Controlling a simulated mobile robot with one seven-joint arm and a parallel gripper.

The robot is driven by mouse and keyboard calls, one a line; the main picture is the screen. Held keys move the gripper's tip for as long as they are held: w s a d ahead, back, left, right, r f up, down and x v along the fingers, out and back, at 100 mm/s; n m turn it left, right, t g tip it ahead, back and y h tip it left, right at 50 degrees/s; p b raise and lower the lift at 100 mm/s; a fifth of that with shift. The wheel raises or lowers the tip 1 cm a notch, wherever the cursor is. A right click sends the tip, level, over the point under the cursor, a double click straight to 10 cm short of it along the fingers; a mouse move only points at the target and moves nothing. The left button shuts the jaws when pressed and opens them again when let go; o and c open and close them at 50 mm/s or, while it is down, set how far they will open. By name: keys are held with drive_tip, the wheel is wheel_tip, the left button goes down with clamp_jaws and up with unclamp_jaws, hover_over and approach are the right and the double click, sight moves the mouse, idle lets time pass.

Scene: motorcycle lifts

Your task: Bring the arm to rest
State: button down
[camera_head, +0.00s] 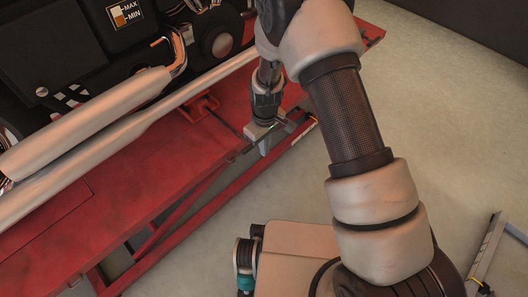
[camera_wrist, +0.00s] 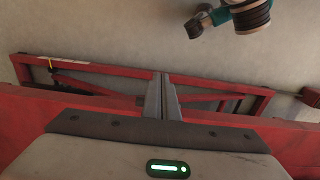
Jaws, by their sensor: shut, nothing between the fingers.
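My arm reaches up from my base and bends over the edge of a red motorcycle lift (camera_head: 130,190). My gripper (camera_head: 262,152) points down beside the lift's right-hand edge. In the wrist view my gripper (camera_wrist: 161,95) shows two grey fingers close together, shut and empty. The red frame of the lift (camera_wrist: 95,70) crosses behind the fingers in that view. The head view does not show clearly whether the fingers touch the lift.
A motorcycle with silver exhaust pipes (camera_head: 110,115) stands on the lift, close to my arm on the left. Grey floor (camera_head: 440,120) is open at the right. A metal frame piece (camera_head: 488,250) stands at the lower right.

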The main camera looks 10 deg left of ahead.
wheel_tip(320, 180, up, 6)
drive_tip(key=p, duration=0.1)
drive_tip(key=shift+r, duration=0.25)
drive_tip(key=s+d+r+m+t, duration=0.15)
drive_tip(key=d+r, duration=0.25)
drive_tip(key=r, duration=0.7)
drive_tip(key=d+r+m+t, duration=0.1)
drive_tip(key=d+r+m, duration=0.3)
drive_tip(key=r, duration=0.7)
drive_tip(key=s+d+r+m+t, duration=0.2)
drive_tip(key=s+d+r, duration=0.4)
drive_tip(key=s+r, duration=0.15)
drive_tip(key=s+d+r+m+t, duration=0.1)
drive_tip(key=s+d+r+m, duration=0.2)
drive_tip(key=s+d+r, duration=0.5)
wheel_tip(320, 180, up, 21)
drive_tip(key=s+a+p, duration=0.1)
drive_tip(key=p, duration=2.1)
drive_tip(key=shift+s+a+p, duration=0.3)
drive_tip(key=shift+s+p, duration=0.05)
drive_tip(key=shift+p, duration=0.05)
